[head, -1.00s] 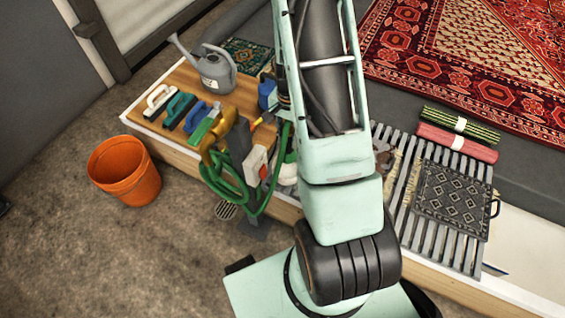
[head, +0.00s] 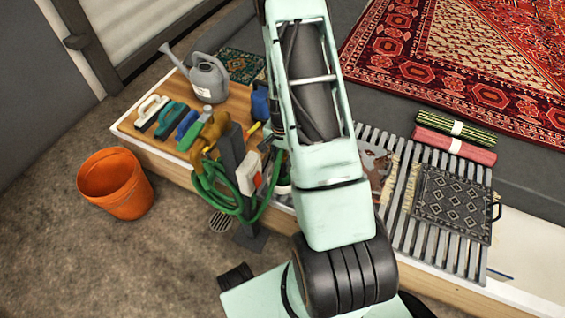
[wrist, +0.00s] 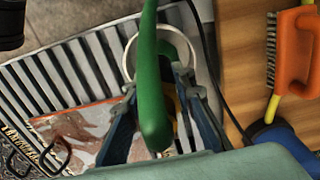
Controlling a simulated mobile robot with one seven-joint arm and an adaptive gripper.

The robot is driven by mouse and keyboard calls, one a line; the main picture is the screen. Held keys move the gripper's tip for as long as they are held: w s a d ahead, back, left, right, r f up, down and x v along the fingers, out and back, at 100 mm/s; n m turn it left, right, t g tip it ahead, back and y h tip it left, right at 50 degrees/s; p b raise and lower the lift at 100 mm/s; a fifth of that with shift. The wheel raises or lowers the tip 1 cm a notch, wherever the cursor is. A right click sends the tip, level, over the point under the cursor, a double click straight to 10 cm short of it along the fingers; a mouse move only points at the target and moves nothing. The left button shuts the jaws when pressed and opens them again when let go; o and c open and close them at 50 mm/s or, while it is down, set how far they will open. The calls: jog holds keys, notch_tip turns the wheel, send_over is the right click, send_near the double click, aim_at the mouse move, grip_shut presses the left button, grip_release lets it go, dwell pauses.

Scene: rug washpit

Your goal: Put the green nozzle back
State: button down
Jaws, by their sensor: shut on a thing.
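In the wrist view my gripper (wrist: 160,125) has its two blue-grey fingers closed on the green nozzle (wrist: 152,95), a long smooth green piece with a rounded near end. The nozzle runs up past the top edge of that view. A pale ring (wrist: 160,32) shows behind it; I cannot tell whether the two touch. In the head view my gripper and the held piece are hidden behind my arm. There a dark post (head: 232,155) with a mustard-coloured fitting (head: 213,132), a coiled green hose (head: 215,190) and a white box (head: 248,174) stands at the platform's front edge.
An orange bucket (head: 118,184) stands on the floor at left. A grey watering can (head: 208,78) and several brushes (head: 168,118) stand on the wooden board. The slatted grate (head: 402,215) carries small rugs (head: 452,203). An orange brush (wrist: 297,55) lies right in the wrist view.

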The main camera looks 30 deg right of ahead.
aim_at(282, 150)
jog(key=shift+f, duration=0.1)
jog(key=c, duration=2.1)
grip_release()
jog(key=shift+f, duration=0.15)
jog(key=o, duration=0.5)
notch_tip(282, 150, up, 12)
jog(key=p, duration=0.4)
jog(key=shift+r, duration=0.25)
